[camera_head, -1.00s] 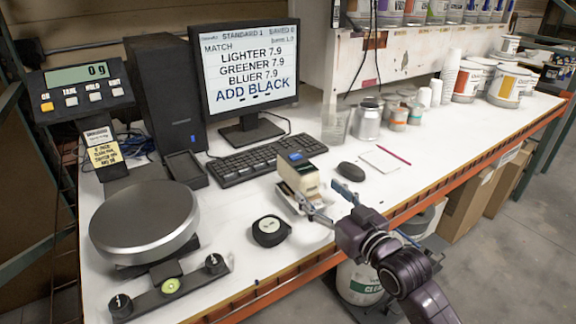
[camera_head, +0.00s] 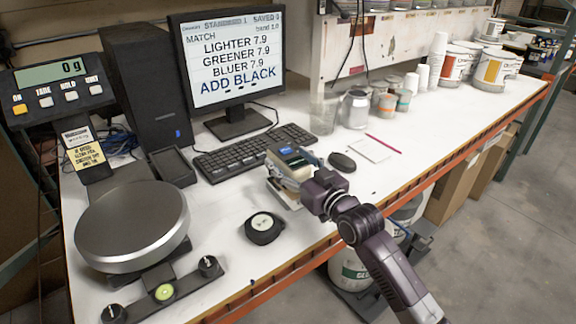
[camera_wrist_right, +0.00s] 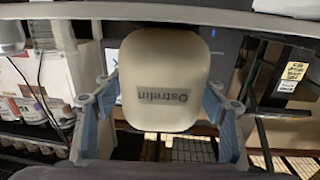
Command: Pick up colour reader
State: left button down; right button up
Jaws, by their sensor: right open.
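The colour reader (camera_head: 289,158), a cream block with a dark top and a small blue screen, stands on a light base near the front of the white bench. In the right wrist view its rounded cream body (camera_wrist_right: 165,65), lettered "Ostrelin", fills the middle. My right gripper (camera_head: 297,170) is at the reader, its blue-grey fingers open. In the right wrist view one finger is on each side of the body; whether either touches it I cannot tell. In the head view my wrist partly hides the reader's front right side. My left gripper is not in view.
The keyboard (camera_head: 253,152) is behind. A scale (camera_head: 133,222) stands at the left. The bench's front edge (camera_head: 290,266) is close.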

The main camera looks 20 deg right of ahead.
jog(key=shift+w+a, duration=0.1)
jog(key=shift+w, duration=0.15)
grip_shut()
jog(key=shift+r, duration=0.2)
dwell(0.3)
